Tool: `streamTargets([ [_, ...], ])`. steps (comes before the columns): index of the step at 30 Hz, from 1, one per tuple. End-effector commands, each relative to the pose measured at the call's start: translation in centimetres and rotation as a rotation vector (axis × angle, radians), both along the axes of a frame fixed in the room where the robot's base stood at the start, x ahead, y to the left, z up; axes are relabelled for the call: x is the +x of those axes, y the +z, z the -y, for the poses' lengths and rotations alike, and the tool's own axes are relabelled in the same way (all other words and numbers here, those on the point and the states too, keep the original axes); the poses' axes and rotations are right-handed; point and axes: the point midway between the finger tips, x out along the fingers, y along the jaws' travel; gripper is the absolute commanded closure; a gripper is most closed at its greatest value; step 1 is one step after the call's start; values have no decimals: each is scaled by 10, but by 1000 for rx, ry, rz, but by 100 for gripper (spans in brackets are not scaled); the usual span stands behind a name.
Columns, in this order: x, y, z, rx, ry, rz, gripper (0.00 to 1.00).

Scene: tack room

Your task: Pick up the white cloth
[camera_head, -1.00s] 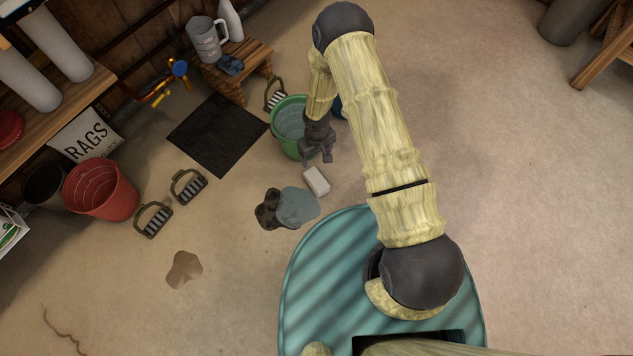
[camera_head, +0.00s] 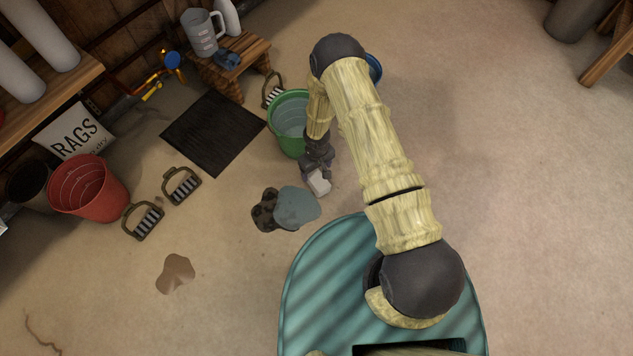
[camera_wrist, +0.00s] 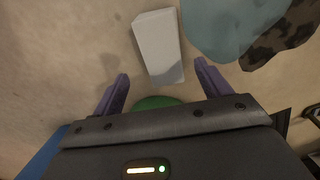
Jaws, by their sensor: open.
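The white cloth (camera_head: 319,184) looks like a small, folded, block-shaped bundle on the concrete floor, in front of the green bucket. In the wrist view the white cloth (camera_wrist: 158,45) lies ahead of and partly between the two purple fingers, its near end close to the fingertips. My gripper (camera_head: 317,171) is low over the cloth's far end and hides part of it in the head view. In the wrist view my gripper (camera_wrist: 161,72) is open, with a finger on either side and clear gaps to the cloth. I cannot tell the exact height above it.
A green bucket (camera_head: 290,127) stands just behind my gripper. A flat blue-grey patch (camera_head: 298,207) and a dark mottled patch (camera_head: 264,212) lie left of the cloth.

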Motion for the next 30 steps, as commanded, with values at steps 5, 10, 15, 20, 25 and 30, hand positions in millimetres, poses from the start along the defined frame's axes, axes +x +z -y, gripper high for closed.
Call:
streamTargets([
  [5, 0, 0, 0, 0, 0, 0, 23],
  [10, -1, -10, -1, 0, 1, 0, 23],
  [15, -3, -29, -3, 0, 3, 0, 23],
  [20, -4, -47, -4, 0, 2, 0, 23],
  [25, -3, -52, -4, 1, 0, 1, 23],
  [30, -3, -51, -4, 0, 0, 0, 23],
])
